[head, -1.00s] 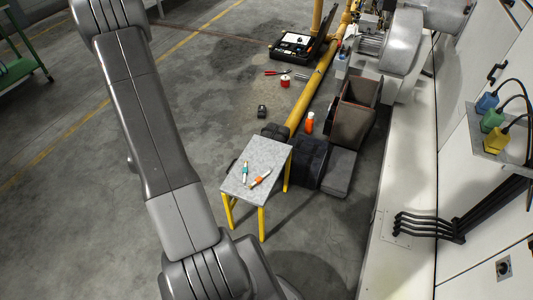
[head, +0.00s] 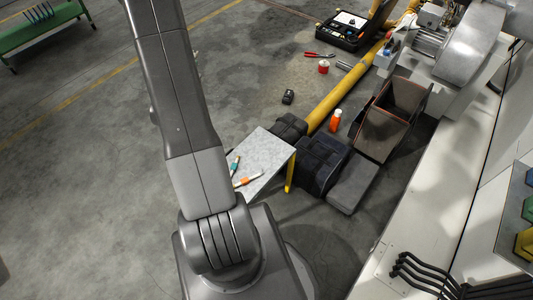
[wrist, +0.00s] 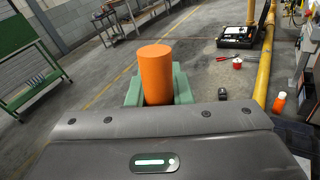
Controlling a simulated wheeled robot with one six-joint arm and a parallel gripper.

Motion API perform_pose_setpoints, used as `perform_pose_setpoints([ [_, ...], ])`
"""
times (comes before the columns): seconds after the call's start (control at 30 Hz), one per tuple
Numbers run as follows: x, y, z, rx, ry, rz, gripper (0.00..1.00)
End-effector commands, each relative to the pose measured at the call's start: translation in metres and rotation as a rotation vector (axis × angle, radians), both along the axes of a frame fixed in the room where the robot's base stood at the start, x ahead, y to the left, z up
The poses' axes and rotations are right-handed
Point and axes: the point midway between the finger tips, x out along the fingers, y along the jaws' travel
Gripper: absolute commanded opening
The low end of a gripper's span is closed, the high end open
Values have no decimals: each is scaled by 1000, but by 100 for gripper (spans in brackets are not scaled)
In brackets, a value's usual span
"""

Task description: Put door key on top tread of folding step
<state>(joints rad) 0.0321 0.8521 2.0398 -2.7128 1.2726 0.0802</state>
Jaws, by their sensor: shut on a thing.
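My gripper (wrist: 158,92) shows in the wrist view, its green jaws closed around an upright orange cylinder (wrist: 156,68). This may be the handle of the door key; the rest of it is hidden. In the head view the gripper is out of the picture. A low stand with a pale grey flat top (head: 266,150) and yellow legs, which looks like the folding step, is just right of my arm, which covers its left part. A teal-and-white tool (head: 235,166) and an orange-and-white tool (head: 246,181) lie on its top.
Beside the stand are a black bag-like block (head: 320,163) and a dark grey slab (head: 352,184). An orange bottle (head: 335,120), an open brown bin (head: 398,112) and a yellow pipe (head: 345,97) lie beyond. A green bench (head: 40,27) is far left. Floor on the left is clear.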

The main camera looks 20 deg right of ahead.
Motion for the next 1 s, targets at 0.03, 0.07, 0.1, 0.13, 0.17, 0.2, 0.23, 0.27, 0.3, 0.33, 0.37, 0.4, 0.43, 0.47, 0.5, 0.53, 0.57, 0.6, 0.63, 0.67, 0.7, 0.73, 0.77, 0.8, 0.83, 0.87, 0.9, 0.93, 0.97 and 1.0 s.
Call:
perform_pose_setpoints([
  [0.03, 0, -8, -19, 31, -1, -29, 0],
  [0.07, -1, -13, -24, 51, 0, -48, 0],
  [0.1, -1, -19, -31, 80, -1, -74, 0],
  [0.13, -1, -23, -36, 103, -2, -93, 0],
  [0.17, -2, -28, -41, 124, -3, -112, 0],
  [0.2, -3, -34, -49, 156, -5, -138, 0],
  [0.23, -4, -39, -54, 180, -6, -158, 0],
  [0.27, -4, -43, -59, 205, -9, -178, 0],
  [0.3, -5, -49, -66, 238, -14, -204, 0],
  [0.33, -6, -54, -72, 264, -18, -226, 0],
  [0.37, -7, -58, -77, 289, -23, -246, 0],
  [0.4, -9, -64, -84, 325, -29, -272, 0],
  [0.43, -9, -68, -90, 352, -36, -293, 0],
  [0.47, -11, -72, -95, 380, -42, -313, 0],
  [0.5, -12, -78, -102, 417, -52, -340, 0],
  [0.53, -13, -82, -108, 445, -60, -361, 0],
  [0.57, -15, -86, -113, 473, -68, -382, 0],
  [0.6, -16, -92, -121, 511, -81, -409, 0],
  [0.63, -18, -96, -126, 540, -92, -429, 0],
  [0.67, -19, -99, -132, 569, -103, -449, 0],
  [0.7, -21, -105, -139, 607, -120, -477, 0],
  [0.73, -23, -108, -145, 636, -132, -497, 0],
  [0.77, -24, -112, -151, 663, -146, -518, 0],
  [0.8, -27, -117, -158, 700, -164, -543, 0],
  [0.83, -28, -121, -164, 728, -179, -564, 0],
  [0.87, -30, -124, -169, 755, -194, -582, 0],
  [0.9, -32, -129, -177, 791, -217, -609, 0],
  [0.93, -34, -132, -182, 816, -233, -627, 0],
  [0.97, -36, -136, -188, 844, -251, -646, 0],
  [1.0, -38, -140, -196, 874, -276, -670, 0],
])
